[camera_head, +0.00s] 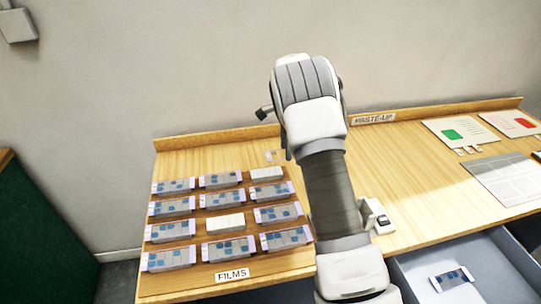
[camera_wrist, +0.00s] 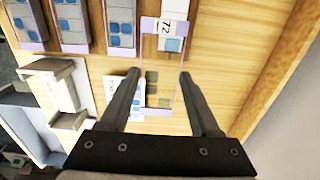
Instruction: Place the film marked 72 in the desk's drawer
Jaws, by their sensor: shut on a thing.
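The film marked 72 (camera_wrist: 165,28) is a clear strip with pale purple edges and blue squares. My gripper (camera_wrist: 159,76) is shut on it in the wrist view, with the strip between the fingers above the wooden desk. In the head view my arm hides most of the gripper, and a small piece of the film (camera_head: 273,156) shows left of the arm. The desk's drawer (camera_head: 412,284) is open at the lower right. Another film (camera_head: 452,279) lies inside it; its number is not readable.
Several films on blocks stand in rows on the films rack (camera_head: 285,262) at the left. Two blocks, the upper right one (camera_head: 267,174) and a middle one (camera_head: 225,223), are bare. A small white device (camera_head: 377,217) and paste-up sheets (camera_head: 505,178) are at the right.

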